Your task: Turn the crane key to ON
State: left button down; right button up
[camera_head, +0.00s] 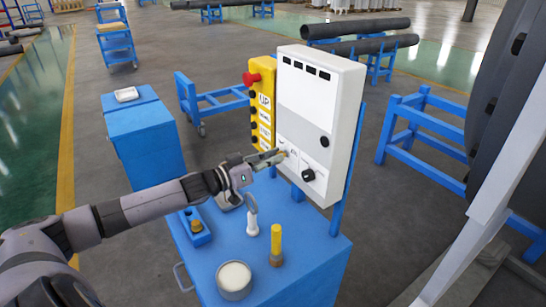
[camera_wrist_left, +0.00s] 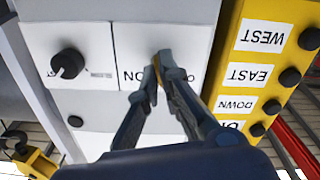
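The white control box (camera_head: 318,110) stands upright on the blue cart in the head view. My left gripper (camera_head: 280,156) reaches its lower left panel from the left. In the left wrist view the two fingertips (camera_wrist_left: 157,73) come close together at the crane key switch, with a small brass-coloured piece, seemingly the key (camera_wrist_left: 154,88), between them. The fingers hide most of the key, so I cannot tell its exact angle. An ON label (camera_wrist_left: 134,75) shows beside the fingers, and another label on the other side is partly covered. My right gripper is not in view.
A black rotary knob (camera_wrist_left: 67,63) sits on the neighbouring panel. A yellow button pendant (camera_head: 261,105) with a red stop button hangs beside the box.

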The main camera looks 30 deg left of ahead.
pick_arm(q)
jog(key=shift+m, duration=6.1)
jog(key=c, duration=1.8)
grip_release()
